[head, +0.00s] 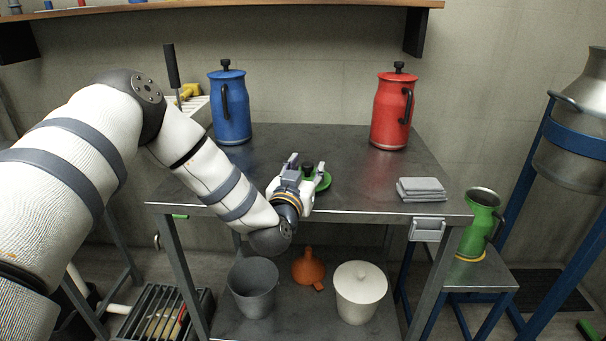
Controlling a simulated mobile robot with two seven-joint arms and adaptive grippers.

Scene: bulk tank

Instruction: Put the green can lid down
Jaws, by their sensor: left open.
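The green can lid (323,179) lies on the grey metal table top, with its black knob (308,169) upward. My left gripper (301,164) is open at the lid, with its fingers around or beside the knob; I cannot tell whether they touch it. Part of the lid is hidden behind the gripper. The green can (480,222) stands without a lid on a low stand at the right. My right gripper is not in view.
A blue can (231,105) and a red can (393,110) stand lidded at the table's back. A grey bucket (253,287), orange funnel (308,267) and white lidded pail (360,291) are on the lower shelf.

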